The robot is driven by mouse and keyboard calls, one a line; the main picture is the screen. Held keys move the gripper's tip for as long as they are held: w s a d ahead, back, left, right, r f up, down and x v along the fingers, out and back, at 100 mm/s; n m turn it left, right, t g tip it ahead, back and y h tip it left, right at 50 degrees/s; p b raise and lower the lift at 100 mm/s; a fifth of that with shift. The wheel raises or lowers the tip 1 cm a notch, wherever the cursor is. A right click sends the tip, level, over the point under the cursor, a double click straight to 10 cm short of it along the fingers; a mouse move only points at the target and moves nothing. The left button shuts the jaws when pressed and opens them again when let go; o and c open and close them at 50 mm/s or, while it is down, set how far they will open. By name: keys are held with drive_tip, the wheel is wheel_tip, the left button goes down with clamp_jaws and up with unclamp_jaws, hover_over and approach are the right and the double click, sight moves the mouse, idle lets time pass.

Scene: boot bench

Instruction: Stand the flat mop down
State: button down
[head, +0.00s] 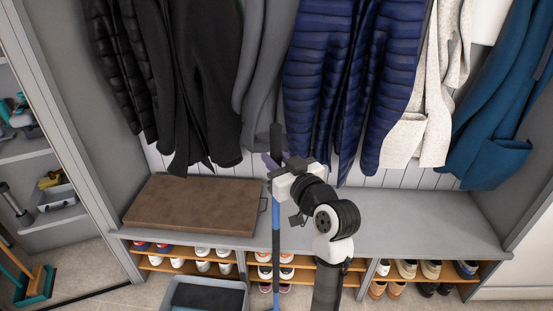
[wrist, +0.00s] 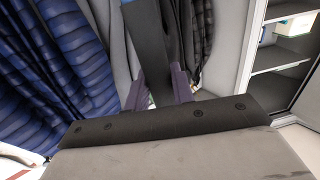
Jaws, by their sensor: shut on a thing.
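The flat mop (head: 276,225) stands about upright in the head view, a thin blue pole with a dark upper grip. It passes in front of the bench edge, and its lower end runs down to the bottom of the picture. The mop's flat head cannot be made out. My gripper (head: 273,162) is shut on the dark upper part of the pole, above the bench. In the wrist view the purple-grey fingers (wrist: 159,88) sit either side of the dark pole (wrist: 150,45), which runs up out of the picture.
The grey bench (head: 400,215) carries a brown case (head: 195,205) at left; shoes fill the shelves below. A grey bin (head: 208,293) stands on the floor just left of the pole. Coats (head: 350,70) hang close behind my gripper. Open shelves and a broom (head: 38,283) are far left.

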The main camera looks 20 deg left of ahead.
drive_tip(key=c, duration=1.1)
unclamp_jaws()
drive_tip(key=shift+c, duration=0.2)
drive_tip(key=shift+o, duration=0.2)
drive_tip(key=p+v, duration=0.2)
drive_tip(key=v, duration=1.2)
drive_tip(key=shift+r, duration=0.1)
